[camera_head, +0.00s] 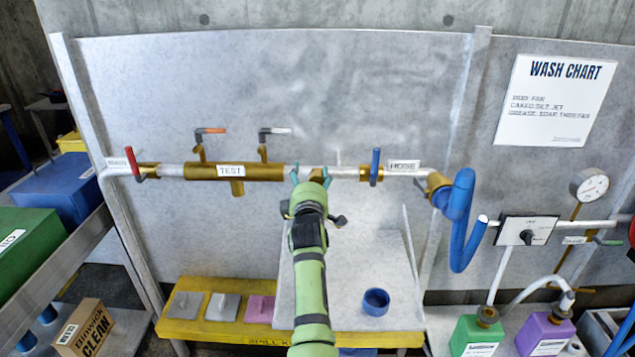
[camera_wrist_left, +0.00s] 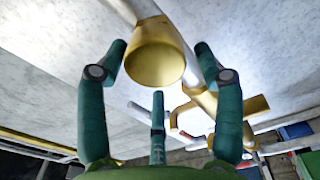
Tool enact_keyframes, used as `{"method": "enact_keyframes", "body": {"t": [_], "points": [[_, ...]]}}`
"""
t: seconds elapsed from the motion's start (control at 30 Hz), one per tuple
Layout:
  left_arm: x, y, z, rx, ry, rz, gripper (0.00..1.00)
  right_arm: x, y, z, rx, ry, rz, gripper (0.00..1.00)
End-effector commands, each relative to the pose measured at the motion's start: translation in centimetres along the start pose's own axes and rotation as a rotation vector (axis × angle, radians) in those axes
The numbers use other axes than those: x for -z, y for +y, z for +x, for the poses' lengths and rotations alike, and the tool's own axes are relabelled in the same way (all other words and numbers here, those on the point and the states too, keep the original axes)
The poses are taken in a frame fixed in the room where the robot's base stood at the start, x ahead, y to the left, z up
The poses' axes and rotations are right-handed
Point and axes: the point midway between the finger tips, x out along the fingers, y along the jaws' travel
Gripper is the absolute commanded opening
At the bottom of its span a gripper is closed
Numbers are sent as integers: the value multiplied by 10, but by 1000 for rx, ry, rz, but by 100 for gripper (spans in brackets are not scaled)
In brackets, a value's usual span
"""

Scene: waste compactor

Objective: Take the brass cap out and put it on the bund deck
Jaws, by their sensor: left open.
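The brass cap (camera_head: 317,174) sits on the grey pipe between the TEST section and the HOSE label, partly hidden by my left gripper (camera_head: 310,180). In the left wrist view the cap (camera_wrist_left: 155,62) is a round brass end facing me. There the fingers of my left gripper (camera_wrist_left: 160,52) are spread to either side of it, with visible gaps, and a third finger is below. The gripper holds nothing. The yellow deck (camera_head: 262,335) with partly hidden lettering runs low along the wall; I cannot tell whether it is the bund deck. My right gripper is out of view.
A blue ring-shaped cup (camera_head: 376,302) stands on a pale grey surface (camera_head: 400,318). Grey pads (camera_head: 223,307) and a pink pad (camera_head: 260,309) lie on the yellow deck. A red-handled valve (camera_head: 133,163), a blue-handled valve (camera_head: 375,165) and a blue hose (camera_head: 460,225) flank the pipe.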

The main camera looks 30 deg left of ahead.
Motion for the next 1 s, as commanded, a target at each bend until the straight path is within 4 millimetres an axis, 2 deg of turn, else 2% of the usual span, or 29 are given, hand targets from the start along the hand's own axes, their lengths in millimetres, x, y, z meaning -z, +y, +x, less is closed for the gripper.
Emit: {"method": "enact_keyframes", "body": {"t": [0.03, 0.2, 0.33, 0.5, 0.63, 0.8, 1.0], "points": [[-38, -2, -14, 24, -49, -60, 67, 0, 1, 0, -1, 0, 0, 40], [-41, -2, -15, 25, -51, -14, 67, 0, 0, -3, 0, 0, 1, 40], [-53, -7, -16, 21, -56, 194, 67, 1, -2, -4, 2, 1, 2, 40], [-63, -13, -17, 15, -59, 376, 67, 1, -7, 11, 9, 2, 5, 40], [-64, -11, -17, 10, -61, 481, 67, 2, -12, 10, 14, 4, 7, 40], [-65, -14, -18, -1, -63, 766, 67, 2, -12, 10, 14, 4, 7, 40], [-61, -15, -18, -8, -64, 978, 67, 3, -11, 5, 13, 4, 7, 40]]}}
